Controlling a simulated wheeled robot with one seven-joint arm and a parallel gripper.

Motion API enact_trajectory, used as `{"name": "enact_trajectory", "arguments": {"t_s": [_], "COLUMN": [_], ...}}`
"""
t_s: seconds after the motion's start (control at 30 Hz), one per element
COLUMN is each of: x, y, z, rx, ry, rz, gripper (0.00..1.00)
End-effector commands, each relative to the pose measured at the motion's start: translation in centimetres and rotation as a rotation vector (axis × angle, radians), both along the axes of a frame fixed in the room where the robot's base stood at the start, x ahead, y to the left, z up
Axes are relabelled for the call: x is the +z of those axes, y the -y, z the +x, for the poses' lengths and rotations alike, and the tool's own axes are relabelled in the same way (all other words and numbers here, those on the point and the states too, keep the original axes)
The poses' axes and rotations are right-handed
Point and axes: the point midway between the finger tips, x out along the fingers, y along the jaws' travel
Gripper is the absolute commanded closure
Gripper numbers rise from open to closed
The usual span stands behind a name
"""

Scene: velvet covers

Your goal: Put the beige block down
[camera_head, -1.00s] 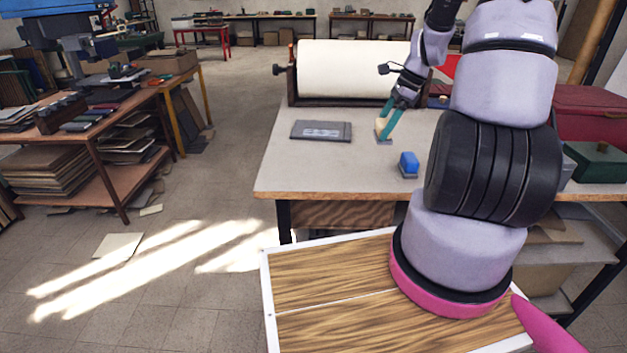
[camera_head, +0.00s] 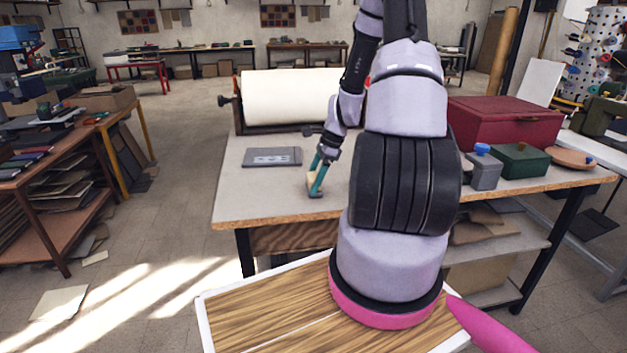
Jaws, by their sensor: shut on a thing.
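The beige block (camera_head: 311,184) is in my gripper, above the near left half of the grey worktable (camera_head: 240,195). A flat grey piece shows right under it; I cannot tell whether it is part of the block. My gripper (camera_head: 317,180), with teal fingers, points down and is shut on the block. The fingers hide part of it. The block is at or very close to the tabletop; I cannot tell whether it touches.
A grey flat book (camera_head: 272,157) lies behind and left of the block. A white roll (camera_head: 290,96) stands at the back. A red box (camera_head: 505,122), a green box (camera_head: 520,160) and a grey block with a blue knob (camera_head: 484,168) stand right. Tabletop left of the block is clear.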

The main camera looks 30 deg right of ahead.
Motion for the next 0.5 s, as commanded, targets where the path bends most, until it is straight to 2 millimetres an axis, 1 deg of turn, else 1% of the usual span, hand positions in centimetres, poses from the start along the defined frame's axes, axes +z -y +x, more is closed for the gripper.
{"name": "enact_trajectory", "arguments": {"t_s": [0.37, 0.4, 0.43, 0.5], "x": [-0.43, -0.47, -0.45, -0.45], "y": [-0.02, -0.01, -0.01, -0.01], "z": [0.03, 0.03, 0.03, 0.01], "rx": [0.001, 0.001, 0.001, 0.001], "ry": [0.0, 0.001, 0.001, 0.0], "rz": [0.0, 0.0, 0.0, 0.0], "gripper": [0.83, 0.05, 0.0, 0.0]}}
